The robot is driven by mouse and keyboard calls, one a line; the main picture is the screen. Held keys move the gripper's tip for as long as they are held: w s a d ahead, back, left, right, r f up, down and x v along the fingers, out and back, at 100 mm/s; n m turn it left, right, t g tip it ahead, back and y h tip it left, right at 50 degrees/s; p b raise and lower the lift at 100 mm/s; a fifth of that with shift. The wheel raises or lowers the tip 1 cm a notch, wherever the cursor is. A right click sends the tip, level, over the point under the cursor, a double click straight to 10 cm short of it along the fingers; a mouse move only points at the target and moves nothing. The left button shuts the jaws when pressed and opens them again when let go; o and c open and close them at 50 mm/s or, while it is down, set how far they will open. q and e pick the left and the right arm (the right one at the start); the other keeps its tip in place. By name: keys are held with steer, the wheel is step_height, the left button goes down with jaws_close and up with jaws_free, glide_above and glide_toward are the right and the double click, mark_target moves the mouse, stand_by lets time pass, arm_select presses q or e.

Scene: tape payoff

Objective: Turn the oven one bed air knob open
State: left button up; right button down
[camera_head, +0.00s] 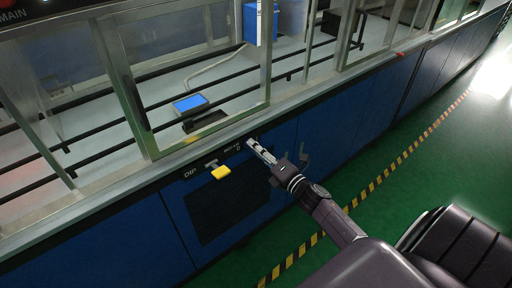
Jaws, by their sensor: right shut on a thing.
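My right gripper (254,146) reaches in from the lower right. Its silver fingers are shut together at the upper edge of the blue cabinet front (330,125), beside a small white label (232,149) that is too small to read surely. The fingers are closed on the bed air knob there, which they mostly hide, so its angle cannot be told. My left gripper is not in view.
A glazed metal-framed enclosure (110,75) stands above the cabinet, with black rails and a small blue-screened device (190,103) inside. A dark vent grille (225,205) lies below the yellow handle. The green floor (440,160) at right is clear, with a yellow-black stripe (380,180).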

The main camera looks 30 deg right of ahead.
steer(key=shift+m+p, duration=0.5)
steer(key=shift+m, duration=1.8)
steer(key=shift+f, duration=0.1)
steer(key=c, duration=1.7)
jaws_free()
steer(key=s, duration=0.8)
steer(key=s+d, duration=0.1)
steer(key=s, duration=0.3)
